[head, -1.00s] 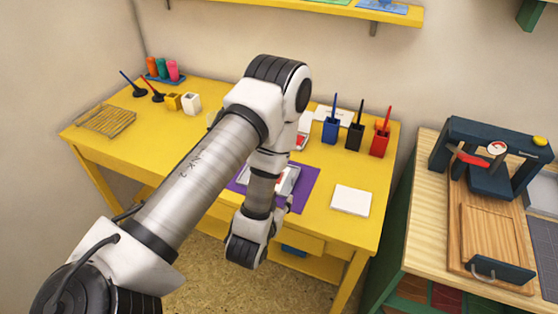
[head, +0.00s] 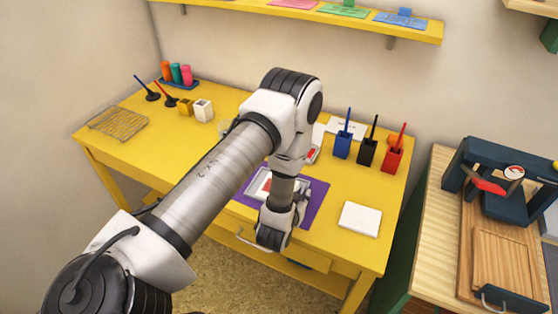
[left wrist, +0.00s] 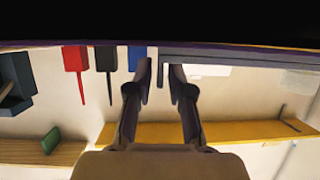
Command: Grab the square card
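A white, flat, square card-like piece (head: 360,218) lies on the right front of the yellow table in the head view; whether it is one card or a stack I cannot tell. My left gripper (head: 303,194) is to its left, low over the purple mat, partly hidden by my wrist. In the left wrist view its two fingers (left wrist: 161,72) stand apart with a narrow gap and nothing visibly clamped. A pale tray with a red piece (head: 262,184) sits on the purple mat (head: 317,196), partly behind my arm. My right gripper is not in view.
Blue (head: 342,145), black (head: 367,151) and red (head: 392,158) holders stand at the table's back right. A wire rack (head: 118,122) lies at the left. A wooden bench with a dark press (head: 486,160) stands at the right. Table around the white square is clear.

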